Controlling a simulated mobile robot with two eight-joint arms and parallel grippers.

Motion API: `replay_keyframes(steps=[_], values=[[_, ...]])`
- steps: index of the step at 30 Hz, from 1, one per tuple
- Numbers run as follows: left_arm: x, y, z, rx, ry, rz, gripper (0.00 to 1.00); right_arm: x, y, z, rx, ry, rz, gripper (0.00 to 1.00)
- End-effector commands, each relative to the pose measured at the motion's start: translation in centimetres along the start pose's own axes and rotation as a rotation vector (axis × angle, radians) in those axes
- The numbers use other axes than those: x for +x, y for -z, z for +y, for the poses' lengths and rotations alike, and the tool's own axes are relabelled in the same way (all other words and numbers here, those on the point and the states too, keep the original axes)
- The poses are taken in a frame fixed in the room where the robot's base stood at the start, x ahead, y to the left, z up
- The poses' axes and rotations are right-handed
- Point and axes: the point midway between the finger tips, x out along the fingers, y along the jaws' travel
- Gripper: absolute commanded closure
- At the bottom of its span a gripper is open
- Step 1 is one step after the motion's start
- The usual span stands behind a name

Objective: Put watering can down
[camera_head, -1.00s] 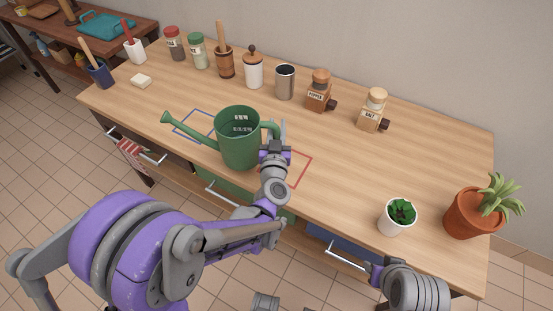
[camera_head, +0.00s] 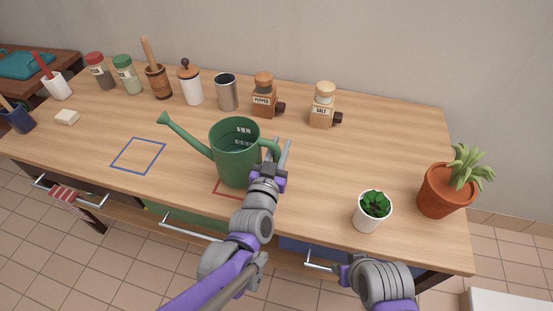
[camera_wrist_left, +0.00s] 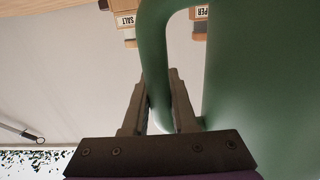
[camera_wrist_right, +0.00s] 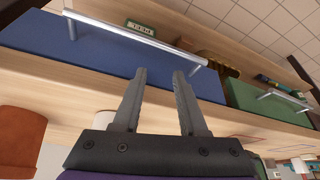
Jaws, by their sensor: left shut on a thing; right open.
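The green watering can (camera_head: 232,160) is upright over the red outlined square (camera_head: 222,193) on the wooden table, hiding most of it. I cannot tell whether its base touches the tabletop. Its spout points left. My left gripper (camera_head: 277,158) is shut on the can's handle, on the right side of the body. In the left wrist view the fingers (camera_wrist_left: 158,95) are on either side of the green handle (camera_wrist_left: 153,50). My right gripper (camera_wrist_right: 160,78) is open and empty, in front of the blue drawer (camera_wrist_right: 110,65) at the table's front.
A blue outlined square (camera_head: 138,155) lies bare to the left. A white-potted plant (camera_head: 372,212) and a terracotta-potted plant (camera_head: 445,190) stand at the right. Along the back are a metal cup (camera_head: 227,93), pepper mill (camera_head: 264,97), salt mill (camera_head: 323,105) and several jars.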

Motion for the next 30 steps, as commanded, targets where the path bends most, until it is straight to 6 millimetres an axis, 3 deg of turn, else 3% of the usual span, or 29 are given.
replay_keyframes(steps=[9, 20, 21, 24, 26, 30], values=[[0.0, -3.7, 0.0, 0.003, 0.001, 0.001, 1.00, 1.6, -0.6, 0.0, 0.000, 0.000, -0.006, 0.58], [0.0, -4.0, 0.1, 0.003, 0.001, 0.001, 1.00, 1.8, -0.7, 0.0, 0.000, 0.000, -0.007, 0.58], [0.0, -4.0, 0.1, 0.000, 0.001, 0.000, 0.71, 1.8, -0.7, 0.0, 0.000, 0.000, -0.007, 0.58], [0.0, -4.0, 0.1, 0.000, 0.001, 0.000, 0.53, 1.7, -0.6, 0.0, 0.000, 0.000, -0.006, 0.58], [0.0, -4.0, 0.1, 0.000, 0.001, 0.000, 0.44, 1.7, -0.6, 0.0, 0.000, 0.000, -0.006, 0.58], [0.0, -4.0, 0.1, 0.000, 0.001, 0.000, 0.44, 1.7, -0.6, 0.0, 0.000, 0.000, -0.006, 0.58]])
